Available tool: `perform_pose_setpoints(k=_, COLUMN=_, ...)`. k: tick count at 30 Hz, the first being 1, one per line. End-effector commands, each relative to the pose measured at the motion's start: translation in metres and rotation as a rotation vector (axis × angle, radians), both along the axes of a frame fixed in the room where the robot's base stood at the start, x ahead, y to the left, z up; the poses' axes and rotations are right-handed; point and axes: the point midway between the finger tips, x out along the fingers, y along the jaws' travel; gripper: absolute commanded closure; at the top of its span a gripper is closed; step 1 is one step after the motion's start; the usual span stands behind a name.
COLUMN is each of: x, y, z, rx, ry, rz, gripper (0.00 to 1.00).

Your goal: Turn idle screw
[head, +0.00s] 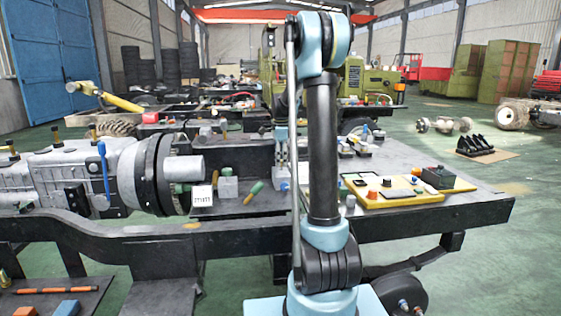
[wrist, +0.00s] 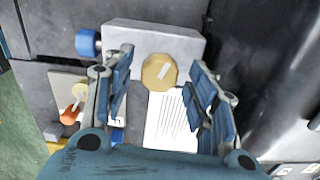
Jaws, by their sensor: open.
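The idle screw appears to be the round, brass-yellow head with a pale slot (wrist: 159,72) in the wrist view. It sits at the front edge of a light grey block (wrist: 150,37). My gripper (wrist: 161,62) is open, with one blue-padded finger on each side of the screw head. Gaps show between the fingers and the head, and nothing is held. I cannot tell how far the fingertips are above it. In the head view my gripper (head: 282,165) is partly behind my arm, low over the bench, and I cannot make out the screw there.
A blue knob (wrist: 87,43) sticks out from the block's left side. A printed white sheet (wrist: 172,122) lies below the screw, and an orange-handled tool (wrist: 70,114) lies at left. In the head view a large gearbox (head: 95,175) stands left and a yellow board (head: 400,195) lies right.

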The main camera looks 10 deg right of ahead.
Motion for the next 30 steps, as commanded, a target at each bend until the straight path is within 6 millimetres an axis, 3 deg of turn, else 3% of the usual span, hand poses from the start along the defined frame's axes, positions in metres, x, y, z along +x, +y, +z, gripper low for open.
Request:
perform_pose_setpoints(k=2, x=0.0001, y=0.0, z=0.0001, rx=0.0, ry=0.0, rz=0.0, gripper=0.48)
perform_pose_setpoints(k=3, x=0.0001, y=0.0, z=0.0001, rx=0.0, ry=0.0, rz=0.0, gripper=0.52)
perform_pose_setpoints(k=8, x=0.0001, y=0.0001, z=0.0002, rx=0.0, ry=0.0, rz=0.0, gripper=0.89)
perform_pose_setpoints(k=9, x=0.0002, y=0.0001, z=0.0002, rx=0.0, ry=0.0, rz=0.0, gripper=0.92)
perform_pose_setpoints(k=20, x=0.0009, y=0.0001, z=0.0003, rx=0.0, ry=-0.001, rz=0.039, gripper=0.92)
perform_pose_setpoints(k=30, x=0.0015, y=0.0003, z=0.0004, rx=0.0, ry=-0.002, rz=0.261, gripper=0.92)
